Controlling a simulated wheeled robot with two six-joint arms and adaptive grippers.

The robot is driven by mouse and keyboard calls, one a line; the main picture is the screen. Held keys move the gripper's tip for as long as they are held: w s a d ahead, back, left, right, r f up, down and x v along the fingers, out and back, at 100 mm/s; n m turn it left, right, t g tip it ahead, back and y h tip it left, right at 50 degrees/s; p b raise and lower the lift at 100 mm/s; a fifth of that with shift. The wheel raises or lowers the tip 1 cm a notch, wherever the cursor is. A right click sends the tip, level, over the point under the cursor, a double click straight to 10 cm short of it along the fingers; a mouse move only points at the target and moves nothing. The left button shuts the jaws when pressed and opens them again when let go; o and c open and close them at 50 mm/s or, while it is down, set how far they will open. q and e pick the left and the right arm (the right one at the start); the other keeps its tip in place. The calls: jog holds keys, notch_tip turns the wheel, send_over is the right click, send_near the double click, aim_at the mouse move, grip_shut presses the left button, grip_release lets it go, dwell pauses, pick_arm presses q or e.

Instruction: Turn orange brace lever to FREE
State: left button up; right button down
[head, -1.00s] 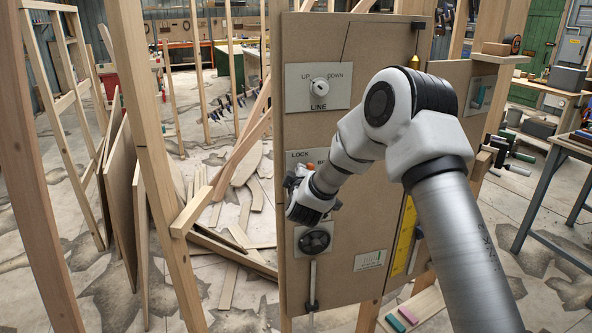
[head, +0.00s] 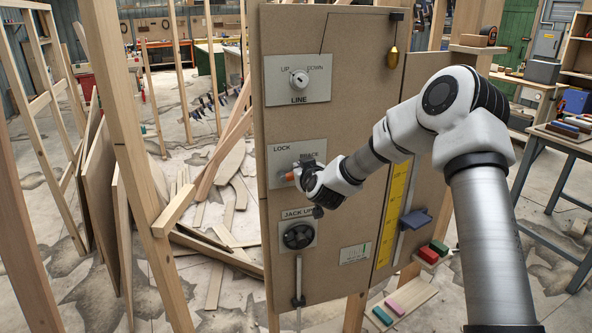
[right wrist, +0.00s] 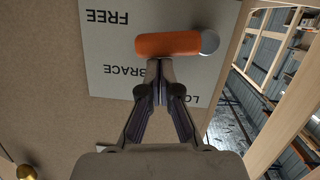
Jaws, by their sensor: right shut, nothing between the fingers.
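The orange brace lever (right wrist: 170,45) lies level across the pale plate (right wrist: 110,70) marked LOCK, BRACE and FREE in the right wrist view, where the lettering is upside down. A grey round end sits at the lever's right there. In the head view only a bit of the orange lever (head: 289,176) shows left of my right gripper (head: 303,172). In the wrist view the right gripper (right wrist: 157,72) is shut and empty, its tips right by the lever's lower side; I cannot tell whether they touch. My left gripper is not in view.
Wooden studs (head: 130,150) stand to the left. A workbench (head: 570,145) is at right.

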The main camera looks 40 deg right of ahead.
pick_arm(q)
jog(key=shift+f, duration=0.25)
pick_arm(e)
jog(key=shift+s+d+f+m, duration=0.1)
jog(key=shift+d+f+m, duration=0.15)
jog(key=shift+f+m, duration=0.1)
jog(key=shift+f, duration=0.1)
dwell(0.3)
jog(key=r+p, duration=0.2)
jog(key=r, duration=0.1)
jog(key=r+p, duration=0.1)
jog(key=shift+w+r, duration=0.25)
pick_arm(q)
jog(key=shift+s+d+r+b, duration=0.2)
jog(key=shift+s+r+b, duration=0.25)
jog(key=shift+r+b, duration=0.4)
pick_arm(e)
jog(key=v, duration=1)
jog(key=shift+s+d, duration=0.2)
jog(key=shift+s, duration=0.2)
